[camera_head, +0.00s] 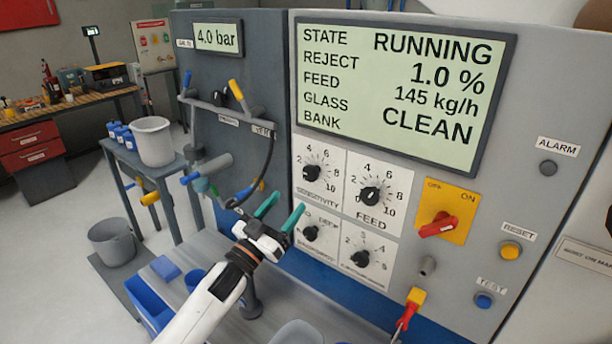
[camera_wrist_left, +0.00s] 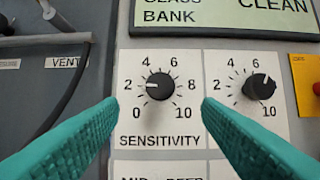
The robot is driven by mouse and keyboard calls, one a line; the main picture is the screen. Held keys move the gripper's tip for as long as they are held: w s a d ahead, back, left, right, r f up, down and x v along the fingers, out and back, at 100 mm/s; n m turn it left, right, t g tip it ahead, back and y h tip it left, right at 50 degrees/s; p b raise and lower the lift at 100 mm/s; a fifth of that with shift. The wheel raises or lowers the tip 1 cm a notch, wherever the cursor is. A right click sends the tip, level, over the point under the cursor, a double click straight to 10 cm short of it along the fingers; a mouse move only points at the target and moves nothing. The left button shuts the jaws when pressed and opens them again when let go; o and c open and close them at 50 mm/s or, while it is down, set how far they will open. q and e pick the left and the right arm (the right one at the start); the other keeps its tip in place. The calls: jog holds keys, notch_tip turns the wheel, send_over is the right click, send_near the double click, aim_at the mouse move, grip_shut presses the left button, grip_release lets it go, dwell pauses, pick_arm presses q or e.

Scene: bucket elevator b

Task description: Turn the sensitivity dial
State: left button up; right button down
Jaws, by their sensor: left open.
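The sensitivity dial (camera_head: 312,172) is a black round knob on a white scale plate, at the left of the control panel. In the left wrist view the sensitivity dial (camera_wrist_left: 160,86) sits centred between my fingers, its white mark pointing left, near 2. My left gripper (camera_head: 280,211) is open, with teal fingers below and left of the dial in the head view, apart from it. In the left wrist view the fingers of my left gripper (camera_wrist_left: 160,108) flank the dial with nothing between them in contact. My right gripper is not in view.
The feed dial (camera_head: 370,196) is close to the right, with two smaller dials below. A red switch (camera_head: 438,225) on a yellow plate is farther right. The display (camera_head: 400,85) is above. A black hose (camera_head: 262,175) and valve handles are to the left.

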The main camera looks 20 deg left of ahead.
aim_at(307, 176)
pick_arm(q)
jog(key=p+x, duration=0.2)
jog(key=x, duration=0.7)
jog(key=shift+f, duration=0.1)
jog(key=c, duration=1)
jog(key=shift+m, duration=0.3)
jog(key=m+g+h+b, duration=0.1)
jog(key=m+h, duration=0.1)
jog(key=m, duration=0.2)
jog(key=shift+a+m, duration=0.2)
jog(key=shift+m, duration=0.2)
jog(key=shift+a+m+g+h, duration=0.1)
jog(key=shift+m+g+h, duration=0.55)
jog(key=shift+m, duration=0.85)
jog(key=shift+m+g+h, duration=0.55)
jog(key=shift+m+g, duration=0.1)
jog(key=shift+m, duration=0.85)
